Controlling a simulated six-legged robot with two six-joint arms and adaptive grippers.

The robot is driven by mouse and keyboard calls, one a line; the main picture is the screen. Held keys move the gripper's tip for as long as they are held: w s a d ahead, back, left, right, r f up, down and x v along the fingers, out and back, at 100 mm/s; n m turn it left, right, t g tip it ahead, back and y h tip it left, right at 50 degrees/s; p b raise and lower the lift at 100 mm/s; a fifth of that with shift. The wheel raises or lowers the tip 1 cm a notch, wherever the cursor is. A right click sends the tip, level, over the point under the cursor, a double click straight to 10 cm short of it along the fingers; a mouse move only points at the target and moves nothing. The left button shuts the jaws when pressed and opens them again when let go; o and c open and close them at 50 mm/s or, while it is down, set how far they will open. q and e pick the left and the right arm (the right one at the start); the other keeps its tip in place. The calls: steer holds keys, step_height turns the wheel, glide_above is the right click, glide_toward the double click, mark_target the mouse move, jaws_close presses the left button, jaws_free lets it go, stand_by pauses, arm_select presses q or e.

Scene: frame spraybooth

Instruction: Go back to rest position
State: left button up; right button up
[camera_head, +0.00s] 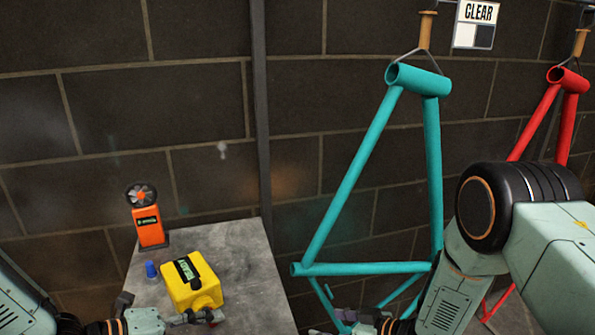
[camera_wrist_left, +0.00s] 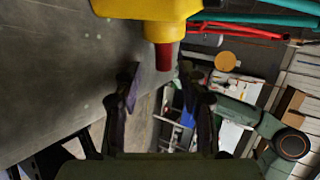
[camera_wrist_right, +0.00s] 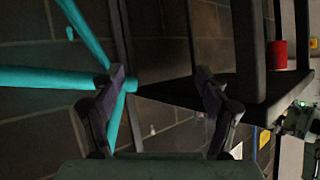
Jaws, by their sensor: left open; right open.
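My left gripper (camera_head: 197,318) is at the front edge of the grey table, just in front of the yellow device (camera_head: 187,290). In the left wrist view its two fingers (camera_wrist_left: 159,85) are apart with nothing between them, and the device's red tip (camera_wrist_left: 164,57) shows just beyond them. My right gripper (camera_head: 362,322) is low in the head view, near the lower part of the teal bike frame (camera_head: 345,190) and partly cut off by the bottom edge. In the right wrist view its fingers (camera_wrist_right: 160,80) are apart and empty, with teal tubes behind.
The grey table (camera_head: 245,260) also carries an orange device with a fan (camera_head: 149,222) and a small blue cap (camera_head: 151,269). A red frame (camera_head: 545,110) hangs at the right from a hook. A CLEAR sign (camera_head: 477,25) is on the dark block wall.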

steer(key=s+d+f+m+h, duration=0.3)
steer(key=s+f, duration=0.1)
steer(key=s, duration=0.1)
steer(key=w+a+r+n+g+y, duration=0.2)
steer(key=w+a+r+n, duration=0.1)
steer(key=a+r+n, duration=0.1)
steer(key=w+a+r+n+g+y, duration=0.2)
steer(key=a+r+n, duration=0.3)
steer(key=r, duration=0.3)
steer(key=w+a+r+n+g+y, duration=0.3)
steer(key=w+a+r+n+y, duration=0.1)
steer(key=a+r+n, duration=0.1)
steer(key=shift+w+r+n, duration=0.1)
steer(key=shift+r+n, duration=0.3)
steer(key=shift+r, duration=0.15)
steer(key=s+a+r+n+g+h, duration=0.3)
steer(key=a+r+n+g+h, duration=0.1)
steer(key=r+n+g, duration=0.25)
steer(key=shift+n+t+y, duration=0.25)
steer(key=shift+t+y, duration=0.05)
steer(key=shift+t, duration=0.25)
steer(key=x, duration=0.8)
steer(key=shift+s+d+f, duration=0.1)
steer(key=shift+d+f, duration=0.05)
steer(key=shift+f, duration=0.25)
